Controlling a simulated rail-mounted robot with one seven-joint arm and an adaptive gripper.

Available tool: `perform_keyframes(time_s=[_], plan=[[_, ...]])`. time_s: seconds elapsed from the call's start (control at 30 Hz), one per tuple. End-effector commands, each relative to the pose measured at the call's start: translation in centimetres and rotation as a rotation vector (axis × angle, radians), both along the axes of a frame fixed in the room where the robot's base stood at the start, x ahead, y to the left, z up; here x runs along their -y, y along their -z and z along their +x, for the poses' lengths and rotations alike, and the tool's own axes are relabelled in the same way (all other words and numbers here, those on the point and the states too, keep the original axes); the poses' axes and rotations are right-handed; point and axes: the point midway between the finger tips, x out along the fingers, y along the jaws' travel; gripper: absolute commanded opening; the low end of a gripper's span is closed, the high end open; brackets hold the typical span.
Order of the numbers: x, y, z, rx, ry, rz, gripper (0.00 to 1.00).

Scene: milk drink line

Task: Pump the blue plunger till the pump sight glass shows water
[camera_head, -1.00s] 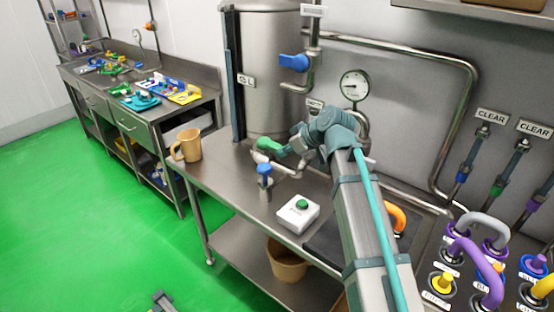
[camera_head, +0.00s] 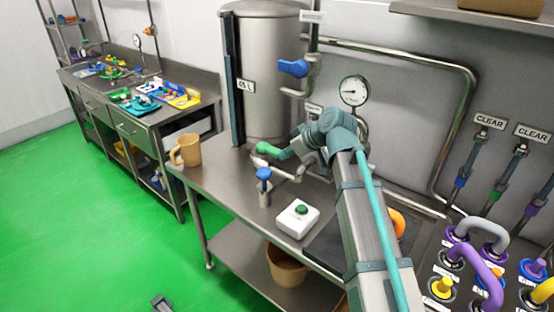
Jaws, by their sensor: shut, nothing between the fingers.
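The blue plunger (camera_head: 264,174) stands upright on a short grey pump body (camera_head: 265,196) near the left front of the steel bench. Nothing is seen touching its blue top. A thin pipe (camera_head: 286,175) runs beside the pump; I cannot make out the sight glass or any water in it. My arm (camera_head: 368,215) reaches up from the lower right and bends at a teal joint to the right of the plunger.
A white box with a green button (camera_head: 298,219) stands right of the pump. A tan mug (camera_head: 186,150) is at the bench's left end. A green handle (camera_head: 268,148), a steel tank (camera_head: 272,85), a blue valve handle (camera_head: 293,67) and a gauge (camera_head: 354,90) are behind. Purple hoses (camera_head: 478,265) crowd the right.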

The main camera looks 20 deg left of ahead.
Motion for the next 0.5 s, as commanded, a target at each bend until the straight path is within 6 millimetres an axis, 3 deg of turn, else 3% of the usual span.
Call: perform_keyframes(time_s=[0.2, 0.5], plan=[[-0.3, -2.8, 0.0, -0.003, -0.001, -0.003, 0.00], [-0.3, -2.8, 0.0, -0.004, -0.001, -0.005, 0.00]])
